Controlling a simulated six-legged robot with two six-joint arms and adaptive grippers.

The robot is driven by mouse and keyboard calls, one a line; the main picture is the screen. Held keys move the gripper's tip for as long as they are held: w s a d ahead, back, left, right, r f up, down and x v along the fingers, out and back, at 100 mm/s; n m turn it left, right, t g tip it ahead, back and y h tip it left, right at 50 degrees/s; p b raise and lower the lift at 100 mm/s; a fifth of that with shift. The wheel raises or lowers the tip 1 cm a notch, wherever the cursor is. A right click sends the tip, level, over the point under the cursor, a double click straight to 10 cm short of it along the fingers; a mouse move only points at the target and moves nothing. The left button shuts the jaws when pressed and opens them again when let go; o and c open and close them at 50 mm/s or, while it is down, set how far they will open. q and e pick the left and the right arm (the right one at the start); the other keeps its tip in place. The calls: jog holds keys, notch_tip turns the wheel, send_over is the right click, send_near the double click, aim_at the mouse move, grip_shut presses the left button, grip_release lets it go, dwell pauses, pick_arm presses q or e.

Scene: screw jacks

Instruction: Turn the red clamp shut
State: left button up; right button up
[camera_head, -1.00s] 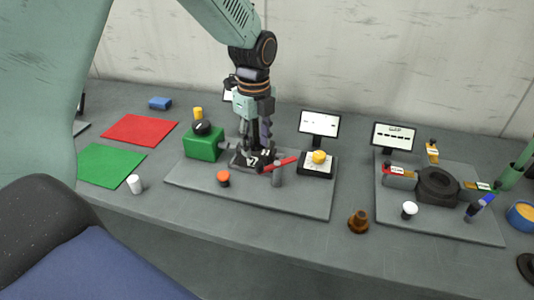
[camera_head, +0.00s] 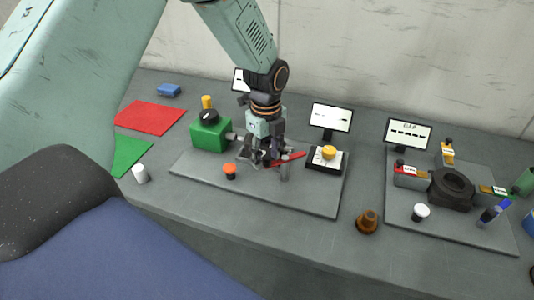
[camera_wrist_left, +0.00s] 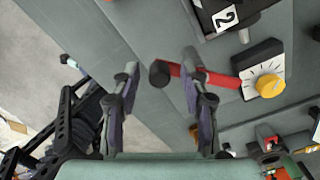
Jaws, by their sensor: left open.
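The red clamp handle (camera_head: 292,158) is a slim red bar over the grey base plate, close to a short grey post (camera_head: 285,170). In the left wrist view the red bar (camera_wrist_left: 220,79) runs sideways, with a black end knob (camera_wrist_left: 159,74) that appears between my fingertips. My left gripper (camera_head: 266,157) is open and points down beside the handle's left end. In the wrist view its fingers (camera_wrist_left: 160,64) stand apart, and the right finger crosses in front of the bar. I cannot tell whether it touches. My right gripper is out of view.
A green box (camera_head: 210,134) with a black knob stands left of my gripper. An orange button (camera_head: 230,169) is in front. A yellow knob (camera_head: 329,152) and a screen (camera_head: 331,117) stand right. A brown cone (camera_head: 367,222) sits near the table's front edge.

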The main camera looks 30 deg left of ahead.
pick_arm(q)
jog(key=shift+s+d+r, duration=0.15)
jog(key=shift+s+d, duration=0.1)
jog(key=shift+s, duration=0.05)
jog(key=shift+w+a+f, duration=0.2)
jog(key=shift+w+a, duration=0.05)
jog(key=shift+w, duration=0.05)
jog(key=c, duration=0.4)
jog(key=shift+d+r, duration=0.1)
grip_shut()
